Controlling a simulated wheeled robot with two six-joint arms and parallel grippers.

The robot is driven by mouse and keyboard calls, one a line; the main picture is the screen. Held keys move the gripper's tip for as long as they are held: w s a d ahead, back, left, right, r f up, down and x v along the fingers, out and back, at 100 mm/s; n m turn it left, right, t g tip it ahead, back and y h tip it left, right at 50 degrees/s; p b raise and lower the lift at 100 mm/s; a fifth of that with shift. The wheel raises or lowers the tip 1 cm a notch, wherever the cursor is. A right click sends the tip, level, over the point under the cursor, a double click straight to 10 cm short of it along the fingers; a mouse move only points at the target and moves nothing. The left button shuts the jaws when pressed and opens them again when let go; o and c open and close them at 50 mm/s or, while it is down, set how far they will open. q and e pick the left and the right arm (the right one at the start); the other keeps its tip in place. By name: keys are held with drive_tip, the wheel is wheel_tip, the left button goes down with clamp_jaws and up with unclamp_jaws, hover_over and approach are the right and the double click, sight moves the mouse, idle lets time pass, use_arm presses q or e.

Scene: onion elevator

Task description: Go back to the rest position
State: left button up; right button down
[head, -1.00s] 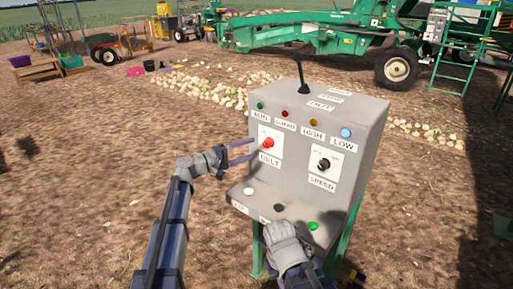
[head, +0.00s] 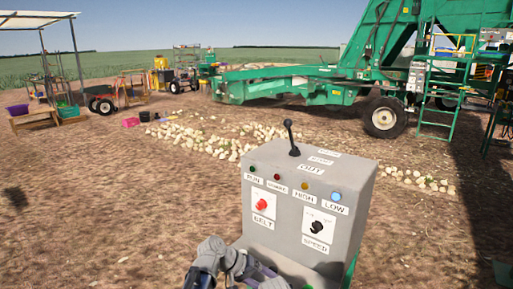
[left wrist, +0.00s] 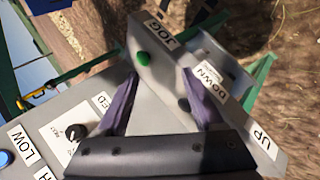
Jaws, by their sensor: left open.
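A grey control box (head: 335,195) stands in front of me, with a red BELT knob (head: 262,205) and a black SPEED knob (head: 316,227). My left gripper (head: 268,268) is low at its front left, partly cut off by the bottom edge. In the left wrist view its two purple fingers (left wrist: 160,76) are apart with nothing between them. Beyond them is the box's lower ledge with a green JOG button (left wrist: 142,57) and a dark DOWN button (left wrist: 184,104).
A black lever (head: 290,136) rises from the box top, and the blue LOW lamp (head: 336,196) looks bright. Onions (head: 225,143) lie on the ground behind, before a large green machine (head: 320,80). Bare soil left of the box is clear.

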use_arm(q)
drive_tip(key=s+a+f+m+y+p, duration=0.1)
drive_tip(key=s+a+y, duration=0.3)
drive_tip(key=s, duration=0.4)
drive_tip(key=s+a+f+m+g+y+p, duration=0.1)
drive_tip(key=s+a+m+y+p, duration=0.1)
drive_tip(key=s+a+y, duration=0.3)
drive_tip(key=s+y, duration=0.1)
drive_tip(key=s, duration=0.2)
drive_tip(key=shift+s+m+g, duration=0.2)
drive_tip(key=shift+m+g, duration=0.1)
